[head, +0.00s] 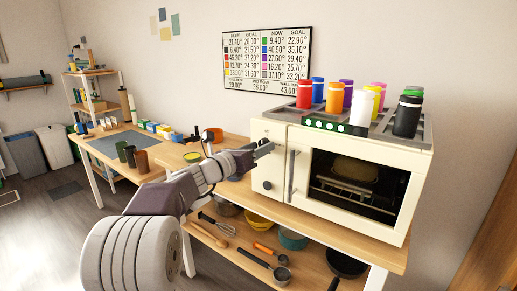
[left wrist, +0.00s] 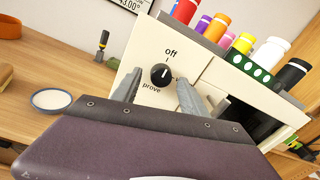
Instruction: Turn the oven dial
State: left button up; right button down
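The cream oven (head: 355,148) stands on a wooden bench at the right of the head view. In the left wrist view its black round dial (left wrist: 161,75) has "off" printed above it and "prove" below it, and a pale pointer mark near its top. My left gripper (head: 265,149) is at the oven's left front panel. Its fingers (left wrist: 158,92) are open, one on each side of the dial; I cannot tell whether they touch it. In the head view the gripper hides this dial. Another dark knob (head: 267,185) shows lower on the panel. My right gripper is not in view.
A vertical door handle (head: 291,175) stands just right of the gripper. Coloured canisters stand in a grey rack (head: 420,132) on top of the oven. A small bowl (left wrist: 51,100) is on the bench to the left. Pans and utensils lie on the shelf below.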

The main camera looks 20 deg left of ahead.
pick_arm(q)
jog(key=v, duration=0.9)
